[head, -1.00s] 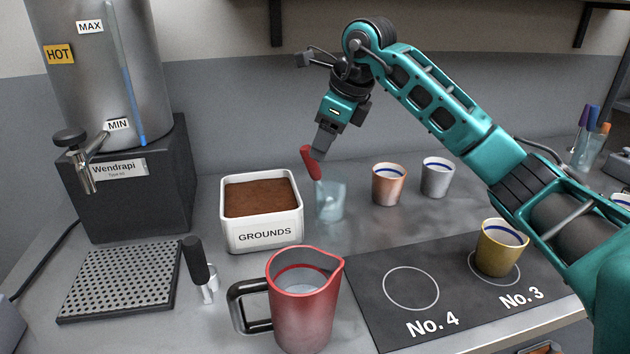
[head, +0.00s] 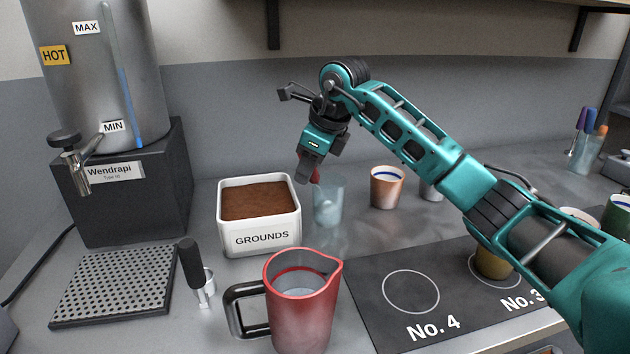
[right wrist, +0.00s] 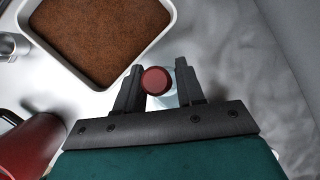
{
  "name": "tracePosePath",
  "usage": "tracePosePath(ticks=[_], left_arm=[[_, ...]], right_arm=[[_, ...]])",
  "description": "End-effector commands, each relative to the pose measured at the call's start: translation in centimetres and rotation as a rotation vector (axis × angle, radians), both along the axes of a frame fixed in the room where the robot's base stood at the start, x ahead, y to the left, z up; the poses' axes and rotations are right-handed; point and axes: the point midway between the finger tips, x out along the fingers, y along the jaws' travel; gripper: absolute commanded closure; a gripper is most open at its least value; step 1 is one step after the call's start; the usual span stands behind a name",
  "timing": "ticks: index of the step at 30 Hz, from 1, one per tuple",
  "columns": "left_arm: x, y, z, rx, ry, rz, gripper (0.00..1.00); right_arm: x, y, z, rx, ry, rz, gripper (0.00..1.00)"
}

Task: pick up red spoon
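The red spoon's handle (head: 315,176) sticks up from a clear glass cup (head: 329,203) on the counter, just right of the grounds box. My right gripper (head: 306,172) is at the top of the handle, pointing down and hiding most of it. In the right wrist view, the round red handle end (right wrist: 156,81) lies between the two spread fingers (right wrist: 158,88), close to the left one, with a small gap on the right. The cup shows pale behind it. The spoon's lower part is hard to make out. My left gripper is not in view.
The white GROUNDS box (head: 261,238) is close on the left of the cup. A copper cup (head: 387,188) stands to its right, with a grey cup (head: 430,190) partly behind my arm. A red pitcher (head: 301,310) stands in front.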

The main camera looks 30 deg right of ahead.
Motion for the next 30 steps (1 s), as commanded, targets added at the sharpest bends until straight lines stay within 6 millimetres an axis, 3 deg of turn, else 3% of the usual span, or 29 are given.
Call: tracePosePath(ticks=[12, 22, 30], left_arm=[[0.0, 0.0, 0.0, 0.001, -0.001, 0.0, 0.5], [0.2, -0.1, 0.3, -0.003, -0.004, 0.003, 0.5], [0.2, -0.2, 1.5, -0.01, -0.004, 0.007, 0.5]], right_arm=[[0.0, 0.0, 0.0, 0.0, 0.0, 0.0, 1.0], [0.0, 0.0, 0.4, 0.0, -0.001, 0.0, 1.0], [0.1, 0.0, 5.2, 0.0, -0.006, -0.001, 1.0]])
